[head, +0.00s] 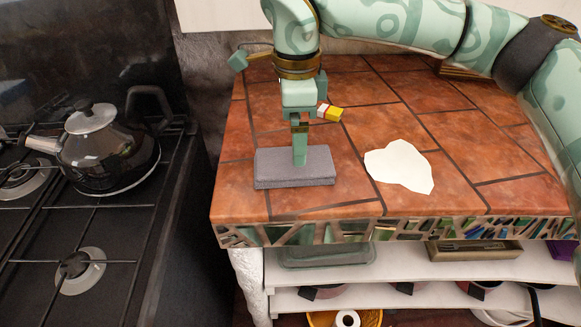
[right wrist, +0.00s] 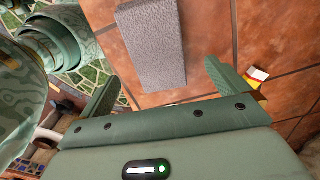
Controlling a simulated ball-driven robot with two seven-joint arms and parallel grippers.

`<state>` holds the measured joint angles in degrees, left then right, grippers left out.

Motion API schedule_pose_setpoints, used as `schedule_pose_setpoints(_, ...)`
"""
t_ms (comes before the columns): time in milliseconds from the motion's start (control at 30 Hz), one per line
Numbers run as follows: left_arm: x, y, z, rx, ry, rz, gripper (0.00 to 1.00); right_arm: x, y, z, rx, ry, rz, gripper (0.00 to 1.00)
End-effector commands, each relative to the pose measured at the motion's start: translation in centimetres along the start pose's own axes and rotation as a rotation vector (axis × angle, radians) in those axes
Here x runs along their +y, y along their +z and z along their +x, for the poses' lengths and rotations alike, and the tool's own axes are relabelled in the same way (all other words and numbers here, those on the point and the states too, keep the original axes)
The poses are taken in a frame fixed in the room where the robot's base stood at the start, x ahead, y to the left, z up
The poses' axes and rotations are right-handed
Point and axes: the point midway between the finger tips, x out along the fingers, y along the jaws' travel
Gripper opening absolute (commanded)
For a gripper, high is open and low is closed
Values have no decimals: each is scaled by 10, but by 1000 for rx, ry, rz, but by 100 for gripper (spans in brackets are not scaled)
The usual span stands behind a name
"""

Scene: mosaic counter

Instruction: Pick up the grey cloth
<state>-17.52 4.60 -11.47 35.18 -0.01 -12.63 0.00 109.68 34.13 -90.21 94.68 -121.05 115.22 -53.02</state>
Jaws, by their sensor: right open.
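The grey cloth (head: 270,173) is a flat, folded rectangular block lying on the tiled counter near its front left. It also shows in the right wrist view (right wrist: 150,45), its near end lying between my open fingers. My right gripper (head: 300,160) points down at the middle of the cloth, with a finger overlapping it in the head view. In the right wrist view the jaws (right wrist: 163,72) are spread apart and nothing is gripped. I cannot tell whether the fingertips touch the cloth. My left gripper is not in view.
A small yellow, red and white box (head: 331,113) lies just behind the gripper. A flat white irregular piece (head: 400,167) lies to the right. A dark kettle (head: 105,155) stands on the stove at left. The mosaic counter edge (head: 400,230) is in front, with shelves below.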

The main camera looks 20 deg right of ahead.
Motion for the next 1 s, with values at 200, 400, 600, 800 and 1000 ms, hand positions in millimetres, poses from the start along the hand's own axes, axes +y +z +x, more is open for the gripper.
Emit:
schedule_pose_setpoints(200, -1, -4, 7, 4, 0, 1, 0, 0, 1, 21, -1, 0, 0, 100)
schedule_pose_setpoints(400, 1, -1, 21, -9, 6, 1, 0, 2, 4, 48, -1, 6, -2, 100)
schedule_pose_setpoints(600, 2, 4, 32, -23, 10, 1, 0, 2, 5, 73, -1, 3, -1, 100)
schedule_pose_setpoints(800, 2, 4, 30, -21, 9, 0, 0, 3, 5, 70, -2, -1, -1, 100)
schedule_pose_setpoints(1000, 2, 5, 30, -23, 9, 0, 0, 3, 5, 70, -2, -1, -1, 54)
